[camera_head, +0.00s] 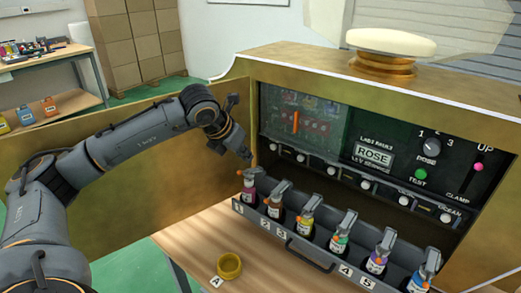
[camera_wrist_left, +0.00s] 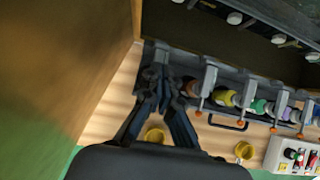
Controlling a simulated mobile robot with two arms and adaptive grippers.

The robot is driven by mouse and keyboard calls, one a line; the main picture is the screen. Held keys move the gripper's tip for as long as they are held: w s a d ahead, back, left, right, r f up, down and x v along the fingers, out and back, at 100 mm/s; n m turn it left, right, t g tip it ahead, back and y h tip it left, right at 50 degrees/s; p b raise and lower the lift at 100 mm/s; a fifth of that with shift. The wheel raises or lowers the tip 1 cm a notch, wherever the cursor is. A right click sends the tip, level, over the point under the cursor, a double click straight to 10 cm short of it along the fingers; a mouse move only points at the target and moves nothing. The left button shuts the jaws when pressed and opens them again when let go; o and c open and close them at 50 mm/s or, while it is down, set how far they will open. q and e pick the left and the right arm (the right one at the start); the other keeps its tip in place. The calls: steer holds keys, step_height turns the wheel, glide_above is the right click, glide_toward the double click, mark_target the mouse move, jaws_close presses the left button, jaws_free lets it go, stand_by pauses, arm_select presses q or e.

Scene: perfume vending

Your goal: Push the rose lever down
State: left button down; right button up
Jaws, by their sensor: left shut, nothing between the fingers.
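A brass-framed machine holds a grey tray (camera_head: 300,240) with a row of small bottles, each under a grey lever with an orange tip. The leftmost bottle (camera_head: 249,193) is purple-pink, and its lever (camera_head: 248,173) is at the tray's left end. I cannot read a rose label on any bottle; a panel sign reads ROSE (camera_head: 374,154). My left gripper (camera_head: 247,156) is shut and empty, its tips just above that leftmost lever; contact is unclear. In the left wrist view the gripper (camera_wrist_left: 157,82) covers the leftmost bottle and lever. My right gripper is not in view.
An open brass door (camera_head: 150,185) stands behind my left arm. A yellow cup (camera_head: 229,266) is on the wooden table (camera_head: 190,245) before the tray. The control panel has a dose knob (camera_head: 427,146), a green button (camera_head: 420,174) and a pink clamp knob (camera_head: 478,167).

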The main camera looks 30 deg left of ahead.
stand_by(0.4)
arm_select(q)
steer(key=shift+s+r+p, duration=0.25)
steer(key=shift+r+p, duration=0.05)
steer(key=shift+r, duration=0.35)
steer(key=p+v, duration=0.1)
steer(key=v, duration=0.3)
steer(key=shift+r, duration=0.25)
steer(key=p+v, duration=0.2)
steer(key=v, duration=0.3)
steer(key=shift+w+r, duration=0.15)
steer(key=shift+w, duration=0.05)
